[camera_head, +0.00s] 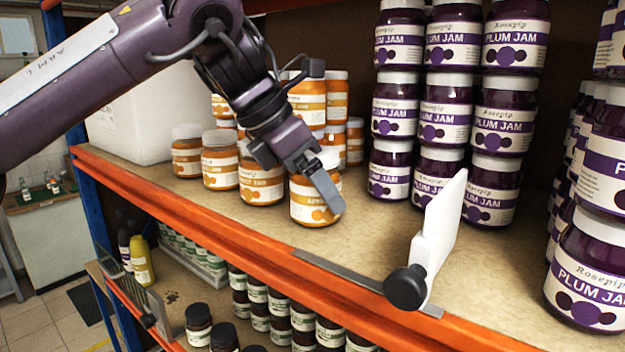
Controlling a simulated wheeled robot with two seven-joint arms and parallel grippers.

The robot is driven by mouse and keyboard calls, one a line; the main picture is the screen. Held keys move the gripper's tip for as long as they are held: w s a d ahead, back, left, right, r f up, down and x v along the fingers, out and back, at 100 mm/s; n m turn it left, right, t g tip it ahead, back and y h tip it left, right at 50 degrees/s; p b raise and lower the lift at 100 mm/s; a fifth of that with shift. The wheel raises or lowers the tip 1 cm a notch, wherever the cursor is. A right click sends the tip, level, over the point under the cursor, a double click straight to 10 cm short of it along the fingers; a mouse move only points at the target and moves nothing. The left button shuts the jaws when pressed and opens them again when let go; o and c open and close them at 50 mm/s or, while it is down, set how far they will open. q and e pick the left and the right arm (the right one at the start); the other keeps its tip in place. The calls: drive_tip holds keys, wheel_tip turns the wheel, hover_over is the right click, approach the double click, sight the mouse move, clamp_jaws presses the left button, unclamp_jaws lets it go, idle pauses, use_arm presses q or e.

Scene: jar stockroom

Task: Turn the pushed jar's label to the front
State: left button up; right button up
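An orange jar with a white lid and a label reading "AP…" (304,200) stands at the front right of the apricot jam group on the upper shelf. Its label faces roughly forward, and part of it is covered. My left gripper (326,188) reaches down from the upper left, with a grey finger slanting across the front right of this jar. I cannot tell whether the finger touches it or where the other finger is. My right gripper is not in view.
More apricot jars (261,180) stand close on the left. Stacked plum jam jars (497,190) are behind to the right, others (592,270) at far right. A white upright panel with a black knob (405,287) stands at the orange shelf edge (225,225). Bare shelf lies between.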

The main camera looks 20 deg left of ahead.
use_arm(q)
drive_tip(key=v, duration=0.7)
drive_tip(key=shift+r, duration=0.35)
drive_tip(key=shift+s+a, duration=0.1)
